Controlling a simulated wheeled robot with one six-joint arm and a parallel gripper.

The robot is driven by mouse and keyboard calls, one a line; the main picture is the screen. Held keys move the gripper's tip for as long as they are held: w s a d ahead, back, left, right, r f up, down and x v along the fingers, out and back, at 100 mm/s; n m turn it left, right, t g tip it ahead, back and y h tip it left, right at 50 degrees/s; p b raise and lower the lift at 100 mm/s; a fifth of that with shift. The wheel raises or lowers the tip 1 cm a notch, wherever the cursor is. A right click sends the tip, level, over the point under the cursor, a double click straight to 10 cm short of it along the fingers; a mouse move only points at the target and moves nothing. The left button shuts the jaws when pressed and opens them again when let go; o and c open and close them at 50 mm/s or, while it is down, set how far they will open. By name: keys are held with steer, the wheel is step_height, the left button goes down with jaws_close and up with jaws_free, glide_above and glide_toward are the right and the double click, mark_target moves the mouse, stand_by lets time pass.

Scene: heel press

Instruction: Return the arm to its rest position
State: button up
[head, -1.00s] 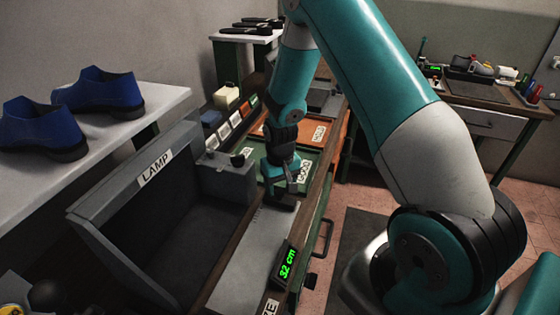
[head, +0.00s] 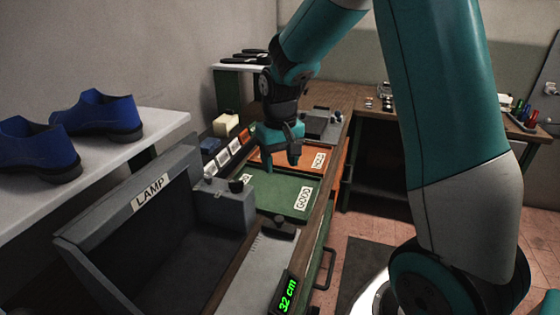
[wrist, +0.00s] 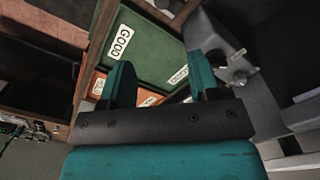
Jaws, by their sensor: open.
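My gripper (head: 286,162) hangs above the bench over the trays in the head view, its jaws open and empty. Its two teal fingers (wrist: 160,85) also show in the wrist view, apart with nothing between them. Below it are the green tray (head: 278,187) with a GOOD label and, farther back, the orange tray (head: 340,158). I cannot tell the exact height of the gripper above them.
The grey LAMP box (head: 125,205) stands at the front left, with a grey gauge showing 32 cm (head: 287,295) to its right. Blue shoes (head: 98,115) sit on a white shelf (head: 150,122) at left. Another bench (head: 395,122) stands behind. Open floor (head: 375,228) lies to the right.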

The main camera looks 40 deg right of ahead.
stand_by(0.4)
steer(key=s+a+r+n+y, duration=0.2)
steer(key=s+a+r+n, duration=0.2)
steer(key=s+a, duration=0.6)
steer(key=s+a+r+n+y, duration=0.2)
steer(key=s+a+r+n, duration=0.2)
steer(key=s+a, duration=0.6)
steer(key=shift+s+a+r+n, duration=0.3)
steer(key=shift+s+n, duration=0.5)
steer(key=shift+s, duration=0.3)
stand_by(0.8)
